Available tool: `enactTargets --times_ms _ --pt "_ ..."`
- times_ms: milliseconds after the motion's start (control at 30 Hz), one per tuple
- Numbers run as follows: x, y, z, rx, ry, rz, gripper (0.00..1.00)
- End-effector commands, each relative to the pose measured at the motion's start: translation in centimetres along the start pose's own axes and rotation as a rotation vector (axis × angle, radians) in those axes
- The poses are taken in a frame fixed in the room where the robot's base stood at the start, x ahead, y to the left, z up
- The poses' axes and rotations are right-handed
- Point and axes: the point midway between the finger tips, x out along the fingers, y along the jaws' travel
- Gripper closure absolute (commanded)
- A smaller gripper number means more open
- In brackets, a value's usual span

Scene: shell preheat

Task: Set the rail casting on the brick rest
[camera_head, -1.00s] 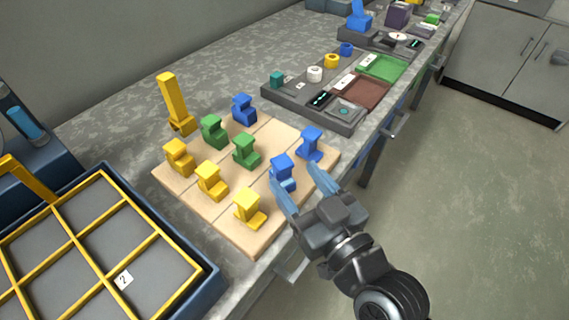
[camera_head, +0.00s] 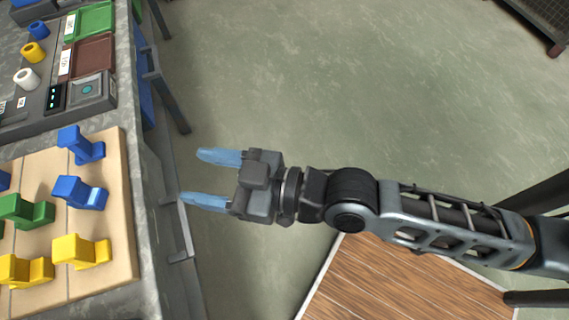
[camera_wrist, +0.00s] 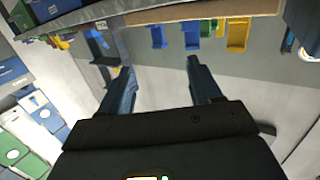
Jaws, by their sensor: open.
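Rail-like castings stand on a pale wooden board on the bench: a blue casting (camera_head: 82,145), a second blue casting (camera_head: 80,192), a green casting (camera_head: 26,212) and yellow castings (camera_head: 82,251). I cannot tell which is the rail casting, and no brick rest can be made out. My gripper (camera_head: 191,176) is open and empty, to the right of the bench edge, with its blue fingers pointing left toward the castings. In the wrist view, a blue casting (camera_wrist: 191,36) and a yellow casting (camera_wrist: 238,34) show beyond the open fingers, well apart from them.
The pale wooden board (camera_head: 118,230) lies near the bench's right edge. Behind it is a dark station (camera_head: 88,92) with a brown tray (camera_head: 92,54) and a green tray (camera_head: 92,20). Bench handles (camera_head: 180,256) stick out on the near side. The grey floor (camera_head: 330,80) is open.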

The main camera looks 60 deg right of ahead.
Motion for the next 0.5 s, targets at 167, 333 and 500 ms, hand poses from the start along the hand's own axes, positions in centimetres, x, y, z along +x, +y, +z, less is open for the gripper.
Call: enactTargets --times_ms 167,333,500 --pt "-8.3 2.3 1.9 0.009 -0.075 0.133 0.36" --pt "-15.3 2.6 1.7 0.029 -0.129 0.237 0.36" --pt "-20.3 1.9 0.7 0.052 -0.168 0.308 0.36"
